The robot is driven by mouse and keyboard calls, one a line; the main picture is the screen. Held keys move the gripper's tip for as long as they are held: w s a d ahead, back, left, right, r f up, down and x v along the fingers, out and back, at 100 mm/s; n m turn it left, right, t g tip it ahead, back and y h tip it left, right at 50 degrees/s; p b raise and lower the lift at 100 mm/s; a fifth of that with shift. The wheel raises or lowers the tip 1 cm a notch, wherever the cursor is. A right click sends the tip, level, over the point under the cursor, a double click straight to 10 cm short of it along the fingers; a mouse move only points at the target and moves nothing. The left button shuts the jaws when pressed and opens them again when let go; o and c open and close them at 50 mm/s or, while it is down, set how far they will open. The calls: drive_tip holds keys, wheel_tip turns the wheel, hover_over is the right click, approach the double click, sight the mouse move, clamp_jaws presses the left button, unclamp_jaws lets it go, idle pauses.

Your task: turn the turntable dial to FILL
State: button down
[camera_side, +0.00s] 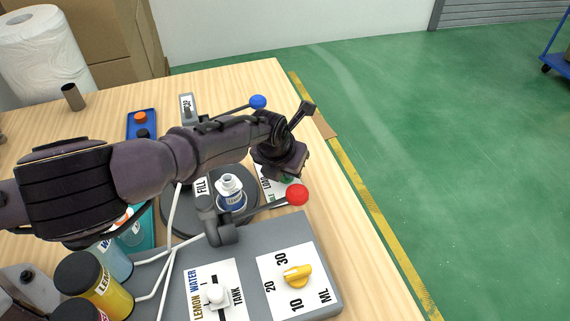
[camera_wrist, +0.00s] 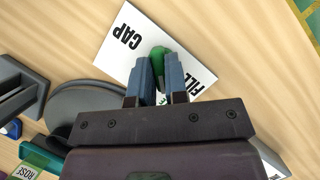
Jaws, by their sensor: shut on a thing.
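The turntable dial is a green knob (camera_wrist: 158,54) on a white plate (camera_wrist: 130,38) lettered CAP and FILL in the wrist view. My gripper (camera_wrist: 161,78) is shut on the dial, with one finger on each side of it. The fingers hide part of the knob and some lettering, so I cannot tell which label it points to. In the side view my gripper (camera_side: 284,172) is over the plate (camera_side: 268,186), and only a bit of green (camera_side: 287,179) shows beneath it. The dark round turntable (camera_side: 178,222) carries a white bottle with a blue label (camera_side: 230,195).
A red-knobbed lever (camera_side: 297,195) is close to my gripper, and a blue-knobbed lever (camera_side: 258,102) is behind my arm. A grey panel (camera_side: 250,256) holds a yellow ML dial (camera_side: 297,275) and a white LEMON/WATER/TANK dial (camera_side: 217,296). The table's right edge is near.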

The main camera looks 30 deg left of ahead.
drive_tip(key=n+y, duration=0.1)
drive_tip(key=n, duration=0.3)
drive_tip(key=shift+y, duration=0.4)
drive_tip(key=shift+d+n+g+y, duration=0.1)
drive_tip(key=shift+n+g+y, duration=0.25)
drive_tip(key=shift+n, duration=0.7)
drive_tip(key=shift+n+g+y, duration=0.25)
drive_tip(key=shift+n+g, duration=0.1)
drive_tip(key=shift+n, duration=0.7)
drive_tip(key=c, duration=1.1)
unclamp_jaws()
drive_tip(key=shift+c, duration=0.2)
drive_tip(key=shift+r, duration=0.1)
drive_tip(key=v, duration=1.2)
drive_tip(key=shift+r, duration=0.35)
drive_tip(key=shift+d, duration=0.1)
